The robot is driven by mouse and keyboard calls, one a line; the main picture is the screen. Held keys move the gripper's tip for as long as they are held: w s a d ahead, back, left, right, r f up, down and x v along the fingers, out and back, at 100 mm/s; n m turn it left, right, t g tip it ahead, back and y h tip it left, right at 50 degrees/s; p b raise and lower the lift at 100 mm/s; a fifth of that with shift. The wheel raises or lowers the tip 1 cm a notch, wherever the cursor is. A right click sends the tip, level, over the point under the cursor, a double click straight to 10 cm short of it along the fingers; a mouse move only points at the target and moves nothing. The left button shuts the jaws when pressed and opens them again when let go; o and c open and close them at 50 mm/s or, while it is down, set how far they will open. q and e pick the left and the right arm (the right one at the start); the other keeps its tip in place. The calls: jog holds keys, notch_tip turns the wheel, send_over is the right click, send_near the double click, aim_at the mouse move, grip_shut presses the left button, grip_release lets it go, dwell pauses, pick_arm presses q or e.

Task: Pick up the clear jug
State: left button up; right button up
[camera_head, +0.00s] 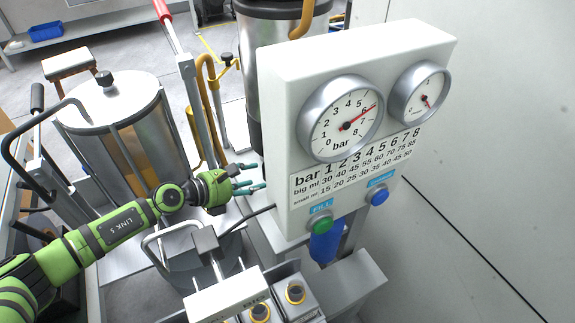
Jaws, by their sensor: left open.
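I cannot make out a clear jug in the head view. My left gripper (257,178) reaches in from the left on a green arm. It is open, with its two teal fingertips apart and nothing visible between them. The fingers point right, close to the left side of the white gauge panel (364,62) in the picture; I cannot tell the exact gap. My right gripper is not in view.
The panel carries two dials, a green button (319,224) and a blue button (376,195). A metal tank (145,145) stands behind my left arm. A white box (228,297) and handles crowd the lower middle.

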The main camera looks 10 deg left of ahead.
pick_arm(q)
jog(key=x, duration=0.4)
jog(key=shift+w+r+b, duration=0.1)
jog(key=shift+r+b, duration=0.1)
jog(key=shift+b, duration=0.1)
jog(key=shift+w+d+f, duration=0.2)
jog(key=shift+w+d, duration=0.05)
jog(key=shift+w, duration=0.05)
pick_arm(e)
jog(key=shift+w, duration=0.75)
pick_arm(q)
grip_shut()
jog(key=shift+r, duration=0.1)
